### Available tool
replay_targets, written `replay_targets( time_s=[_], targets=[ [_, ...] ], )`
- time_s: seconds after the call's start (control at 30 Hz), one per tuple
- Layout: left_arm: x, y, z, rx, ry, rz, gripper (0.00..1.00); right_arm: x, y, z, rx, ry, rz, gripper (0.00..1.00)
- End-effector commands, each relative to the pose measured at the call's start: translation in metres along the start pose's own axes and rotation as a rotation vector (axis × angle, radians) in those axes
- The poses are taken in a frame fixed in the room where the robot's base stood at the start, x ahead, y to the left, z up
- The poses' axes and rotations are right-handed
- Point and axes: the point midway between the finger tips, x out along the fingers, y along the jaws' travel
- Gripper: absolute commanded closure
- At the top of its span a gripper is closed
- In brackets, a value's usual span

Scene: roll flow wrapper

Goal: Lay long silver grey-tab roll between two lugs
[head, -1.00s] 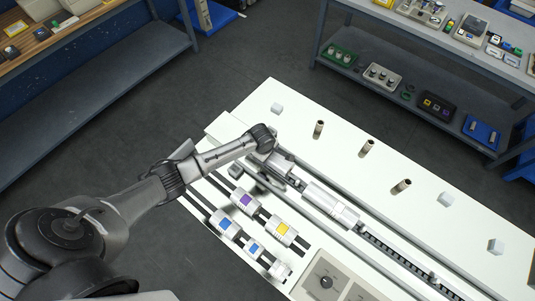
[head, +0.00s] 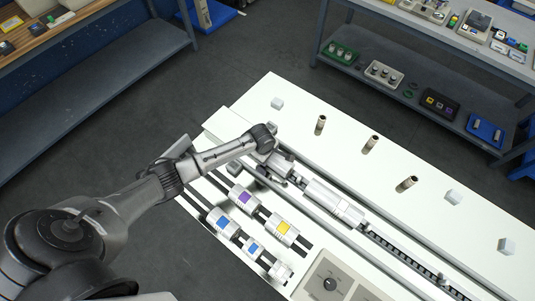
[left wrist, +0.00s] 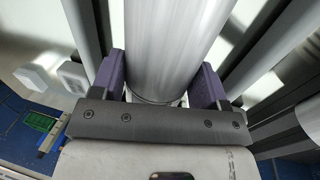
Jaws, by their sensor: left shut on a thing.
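My left gripper (left wrist: 158,82) has its two purple-sided fingers on either side of a smooth silver roll (left wrist: 170,45) and is shut on it. The roll's grey tab does not show in the left wrist view. In the head view my left gripper (head: 283,166) is low over the long track, its fingertips hard to make out. A long silver cylinder (head: 328,199) lies in line with the track just beyond it; I cannot tell whether it is the held roll. The dark lugged chain (head: 395,252) runs to the lower right; single lugs are too small to tell. My right gripper is not in view.
Rolls with purple (head: 244,198), yellow (head: 284,229) and blue (head: 222,222) labels lie on dark rails beside the track. A control panel (head: 329,284) stands at the front.

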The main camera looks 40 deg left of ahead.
Motion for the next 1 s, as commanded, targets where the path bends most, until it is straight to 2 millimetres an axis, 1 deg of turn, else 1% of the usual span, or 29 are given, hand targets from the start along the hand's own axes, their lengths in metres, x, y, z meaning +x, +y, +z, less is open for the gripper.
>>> replay_targets(
  time_s=[0.17,0.2,0.4,0.5,0.67,0.77,0.87,1.0],
  targets=[
    [0.001,0.001,0.0,0.0,-0.001,0.003,1.0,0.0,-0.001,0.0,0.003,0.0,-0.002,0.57],
    [0.0,0.001,0.0,0.0,-0.001,0.004,0.29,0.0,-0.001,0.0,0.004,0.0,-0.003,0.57],
    [0.001,0.001,0.0,0.0,-0.001,0.002,0.1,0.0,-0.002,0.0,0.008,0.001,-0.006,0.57],
    [0.001,0.0,0.0,0.0,0.0,0.001,0.02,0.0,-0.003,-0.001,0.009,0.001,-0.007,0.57],
    [0.003,-0.002,0.0,0.0,0.0,-0.003,0.02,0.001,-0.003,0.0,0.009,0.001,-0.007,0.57],
    [0.001,-0.001,0.0,0.0,0.0,-0.002,0.02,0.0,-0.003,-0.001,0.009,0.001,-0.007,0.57],
    [-0.009,-0.001,0.0,0.001,0.0,-0.001,0.02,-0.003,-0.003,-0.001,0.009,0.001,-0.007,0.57],
    [-0.032,0.0,0.0,0.001,-0.001,0.002,0.02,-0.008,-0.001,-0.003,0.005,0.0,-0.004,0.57]
  ],
)
